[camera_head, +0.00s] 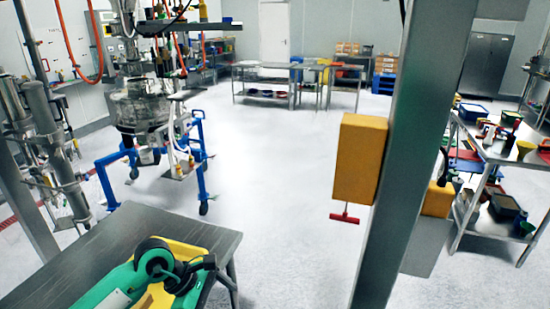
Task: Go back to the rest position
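Neither of my grippers shows in the head view, and no part of my arms can be made out for sure. A metal table (120,237) stands at the lower left. On it lies a green and black device (155,262) with a round black ring and a white label. It lies on or against a yellow tray-like piece (190,250); the frame's bottom edge cuts both off. A large steel processing machine with a round vessel (140,108) stands at the upper left, by a blue wheeled frame (200,165).
A grey steel pillar (408,150) crosses the right half, with a yellow box (360,160) and red handle (346,216) beside it. A cluttered steel table (495,155) stands at right. Steel tables (270,72) stand at the back. The white floor (275,170) in the middle is clear.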

